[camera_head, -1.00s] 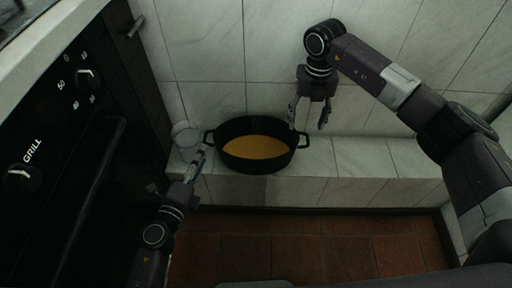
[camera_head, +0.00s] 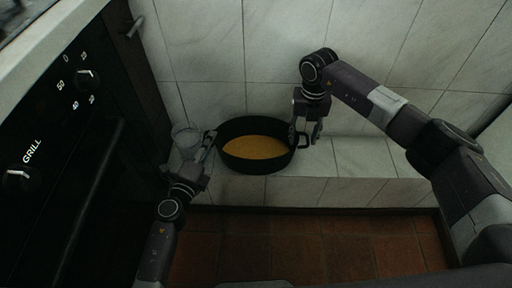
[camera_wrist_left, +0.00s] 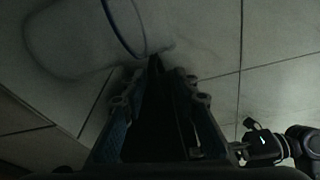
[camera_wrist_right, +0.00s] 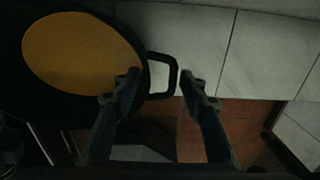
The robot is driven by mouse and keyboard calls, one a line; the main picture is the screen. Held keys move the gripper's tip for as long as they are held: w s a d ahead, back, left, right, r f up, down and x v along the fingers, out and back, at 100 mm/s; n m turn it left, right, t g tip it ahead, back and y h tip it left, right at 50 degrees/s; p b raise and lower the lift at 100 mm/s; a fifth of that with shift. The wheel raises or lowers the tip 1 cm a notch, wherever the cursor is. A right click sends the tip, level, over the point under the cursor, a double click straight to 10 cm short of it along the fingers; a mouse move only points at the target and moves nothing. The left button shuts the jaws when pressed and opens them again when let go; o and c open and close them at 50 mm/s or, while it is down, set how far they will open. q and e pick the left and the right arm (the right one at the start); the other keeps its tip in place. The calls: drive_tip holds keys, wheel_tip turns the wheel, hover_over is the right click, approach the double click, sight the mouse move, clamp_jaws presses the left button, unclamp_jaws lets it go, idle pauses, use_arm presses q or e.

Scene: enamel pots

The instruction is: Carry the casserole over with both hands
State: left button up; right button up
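The casserole (camera_head: 254,166) is a dark pot with an orange-yellow filling, standing upright on the tiled ledge. Its right handle (camera_wrist_right: 172,75) shows in the right wrist view between the spread fingers of my right gripper (camera_wrist_right: 160,84), which is open. In the head view this gripper (camera_head: 304,140) is at the pot's right side. My left gripper (camera_head: 194,148) is at the pot's left side and hides the left handle. In the left wrist view its fingers (camera_wrist_left: 155,92) are apart, with a dark shape between them that I cannot identify for certain.
A black oven (camera_head: 75,170) is at the left. The tiled wall is behind, and the ledge (camera_head: 370,158) is free at the right.

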use_arm(q)
drive_tip(key=c, duration=0.5)
use_arm(e)
drive_tip(key=c, duration=0.5)
use_arm(q)
clamp_jaws()
use_arm(e)
clamp_jaws()
use_arm(q)
drive_tip(key=shift+w+d+r, duration=0.1)
drive_tip(key=shift+w+r, duration=0.05)
drive_tip(key=shift+r, duration=0.25)
use_arm(e)
drive_tip(key=shift+w+r, duration=0.15)
drive_tip(key=shift+r, duration=0.15)
use_arm(q)
drive_tip(key=shift+f, duration=0.1)
use_arm(e)
drive_tip(key=shift+f, duration=0.1)
